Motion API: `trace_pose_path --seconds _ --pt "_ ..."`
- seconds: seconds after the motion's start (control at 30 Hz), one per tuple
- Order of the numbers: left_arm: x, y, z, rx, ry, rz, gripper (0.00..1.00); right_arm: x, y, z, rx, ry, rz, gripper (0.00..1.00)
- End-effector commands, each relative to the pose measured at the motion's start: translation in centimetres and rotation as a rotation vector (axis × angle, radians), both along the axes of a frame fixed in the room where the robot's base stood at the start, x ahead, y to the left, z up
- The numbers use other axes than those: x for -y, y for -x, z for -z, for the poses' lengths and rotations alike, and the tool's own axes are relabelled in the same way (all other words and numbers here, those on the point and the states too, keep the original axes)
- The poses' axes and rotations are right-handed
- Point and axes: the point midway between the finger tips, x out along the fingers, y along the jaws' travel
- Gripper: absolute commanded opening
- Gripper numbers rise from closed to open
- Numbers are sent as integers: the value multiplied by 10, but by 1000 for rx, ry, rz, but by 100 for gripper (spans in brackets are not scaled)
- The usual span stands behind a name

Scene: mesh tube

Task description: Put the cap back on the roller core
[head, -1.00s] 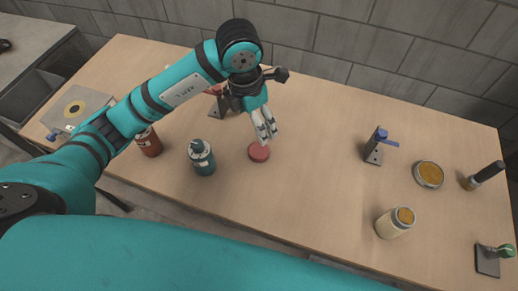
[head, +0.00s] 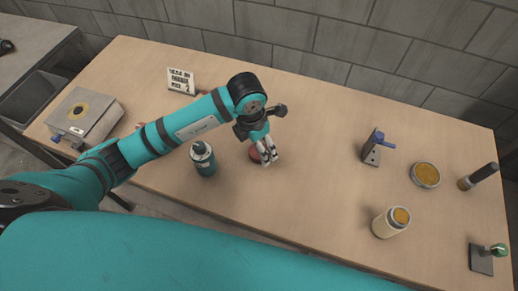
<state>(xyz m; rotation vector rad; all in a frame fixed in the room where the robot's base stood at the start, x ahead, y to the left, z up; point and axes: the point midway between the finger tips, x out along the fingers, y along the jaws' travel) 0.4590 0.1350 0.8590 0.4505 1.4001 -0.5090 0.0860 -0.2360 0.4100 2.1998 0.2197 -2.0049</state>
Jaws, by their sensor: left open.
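A flat round red disc (head: 254,154), which looks like the cap, lies on the wooden table (head: 310,165) left of its middle. My left gripper (head: 268,159) is open, with its pale fingers pointing down at the disc's right side. The fingers partly cover the disc; I cannot tell whether they touch it. I cannot tell for certain which object is the roller core; a cream cylinder with an orange top (head: 385,226) stands upright at the right front. My right gripper is out of view.
A teal bottle (head: 204,161) stands just left of the disc. A grey box (head: 85,117) and a sign (head: 181,80) are further left. A blue-topped bracket (head: 371,149), a round orange-topped tin (head: 425,175) and a dark-handled tool (head: 479,176) are right. The centre is clear.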

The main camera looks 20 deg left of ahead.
Motion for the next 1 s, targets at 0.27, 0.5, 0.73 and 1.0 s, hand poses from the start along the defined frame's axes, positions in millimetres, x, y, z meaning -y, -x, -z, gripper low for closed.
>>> trace_pose_path --seconds 0.27,0.5,0.73,1.0 --pt "2 -1 27 -1 -1 0 83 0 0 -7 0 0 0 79" --pt "2 -1 27 1 -1 0 83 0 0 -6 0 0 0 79" --pt "2 -1 27 1 -1 0 62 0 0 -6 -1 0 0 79" --pt "1 -1 27 1 -1 0 42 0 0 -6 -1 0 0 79"
